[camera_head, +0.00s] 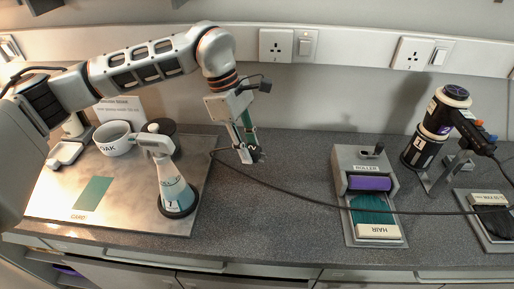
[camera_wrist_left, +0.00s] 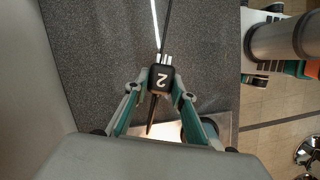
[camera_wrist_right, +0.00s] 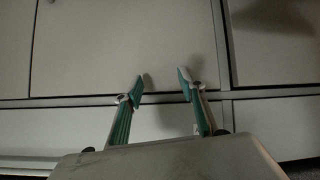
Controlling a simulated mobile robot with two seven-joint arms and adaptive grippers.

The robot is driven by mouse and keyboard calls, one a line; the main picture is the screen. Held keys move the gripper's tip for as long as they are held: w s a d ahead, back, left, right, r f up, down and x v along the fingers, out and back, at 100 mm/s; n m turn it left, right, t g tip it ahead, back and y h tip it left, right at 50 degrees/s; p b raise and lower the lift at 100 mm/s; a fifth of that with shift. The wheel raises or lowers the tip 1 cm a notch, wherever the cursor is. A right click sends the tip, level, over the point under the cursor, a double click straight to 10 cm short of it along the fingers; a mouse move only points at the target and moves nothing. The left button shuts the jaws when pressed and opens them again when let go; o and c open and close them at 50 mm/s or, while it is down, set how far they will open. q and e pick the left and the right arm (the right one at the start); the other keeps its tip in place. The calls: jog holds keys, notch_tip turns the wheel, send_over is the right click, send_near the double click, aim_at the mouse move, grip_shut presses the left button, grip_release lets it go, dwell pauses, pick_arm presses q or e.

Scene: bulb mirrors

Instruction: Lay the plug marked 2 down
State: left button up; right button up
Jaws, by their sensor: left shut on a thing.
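The plug marked 2 (camera_wrist_left: 161,79) is black with a white 2 and metal pins, seen in the left wrist view between my left fingertips. My left gripper (camera_wrist_left: 160,88) is shut on it. In the head view my left gripper (camera_head: 247,156) hangs over the grey worktop (camera_head: 290,190), right of the lit board; the dark plug there is small and partly hidden by the fingers. I cannot tell whether it touches the worktop. My right gripper (camera_wrist_right: 160,90) is open and empty in the right wrist view, facing pale cupboard fronts; it is outside the head view.
A black cable (camera_head: 300,190) runs across the worktop. On the lit board (camera_head: 120,212) stand a bowl marked SOAK (camera_head: 113,142) and a flask (camera_head: 174,190). A grey device with a purple roller (camera_head: 369,183) and a black cylinder device (camera_head: 423,148) stand right. Two wall sockets (camera_head: 276,46) (camera_head: 411,54) are behind.

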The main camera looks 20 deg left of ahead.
pick_arm(q)
jog(key=n, duration=0.1)
jog(key=w+d+n, duration=0.1)
jog(key=n, duration=0.1)
jog(key=shift+w+d+f+t+b, duration=0.1)
jog(key=shift+d+f+t+b, duration=0.1)
jog(key=shift+t+b, duration=0.2)
jog(key=shift+w+d+r+n, duration=0.1)
jog(key=shift+w+n, duration=0.05)
jog(key=shift+n, duration=0.25)
jog(key=shift+f, duration=0.2)
notch_tip(320, 180, down, 5)
jog(key=shift+f+b, duration=0.2)
jog(key=shift+b, duration=0.65)
jog(key=shift+f, duration=1)
